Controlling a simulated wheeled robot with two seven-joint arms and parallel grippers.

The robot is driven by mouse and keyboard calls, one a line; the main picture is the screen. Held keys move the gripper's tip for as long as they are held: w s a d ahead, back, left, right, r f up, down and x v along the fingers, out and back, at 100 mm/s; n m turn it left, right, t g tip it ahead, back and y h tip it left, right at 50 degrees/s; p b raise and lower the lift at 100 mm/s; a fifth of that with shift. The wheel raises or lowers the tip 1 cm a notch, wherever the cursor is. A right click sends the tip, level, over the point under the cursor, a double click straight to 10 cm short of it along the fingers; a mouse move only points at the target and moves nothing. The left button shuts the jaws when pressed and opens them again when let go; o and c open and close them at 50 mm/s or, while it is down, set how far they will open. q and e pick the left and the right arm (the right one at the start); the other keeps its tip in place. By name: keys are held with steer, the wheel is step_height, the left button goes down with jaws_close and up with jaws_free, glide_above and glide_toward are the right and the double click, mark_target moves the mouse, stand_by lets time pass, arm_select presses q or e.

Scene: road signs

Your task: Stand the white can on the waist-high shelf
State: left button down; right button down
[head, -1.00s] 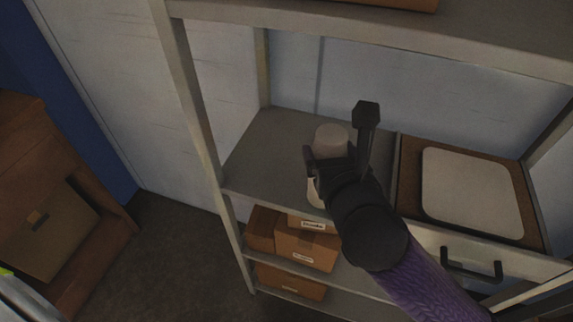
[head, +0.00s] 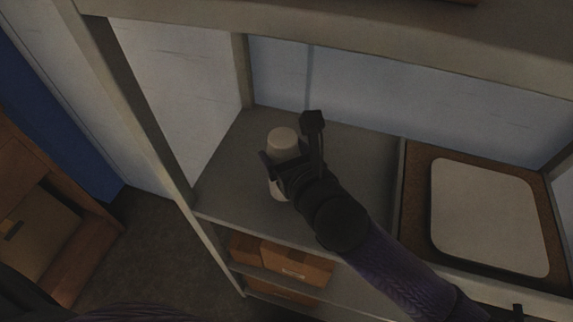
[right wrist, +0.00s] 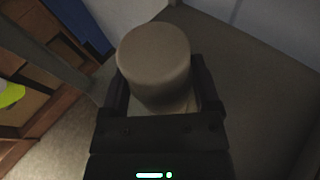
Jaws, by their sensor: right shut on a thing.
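The white can (head: 283,141) is in my right gripper (head: 291,166), over the left part of the waist-high grey shelf (head: 354,185). The can looks roughly upright. In the right wrist view the can (right wrist: 154,62) fills the space between the two fingers of the gripper (right wrist: 166,95), which are shut on it. The can's lower part is partly hidden by the gripper, so I cannot tell whether its base touches the shelf board. My left gripper is not in view.
A grey post (head: 135,110) stands left of the shelf, and an upper board (head: 330,32) runs above. A brown-edged tray with a pale panel (head: 486,215) is to the right. Cardboard boxes (head: 296,262) sit on a lower level. The shelf behind the can is bare.

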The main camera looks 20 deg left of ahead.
step_height(320, 180, down, 3)
steer(key=shift+f+b, duration=0.1)
steer(key=shift+b, duration=0.4)
steer(key=shift+r, duration=0.25)
steer(key=shift+f, duration=0.1)
jaws_free()
steer(key=shift+d, duration=0.1)
steer(key=p+v, duration=0.2)
steer(key=v, duration=1)
steer(key=shift+p, duration=0.3)
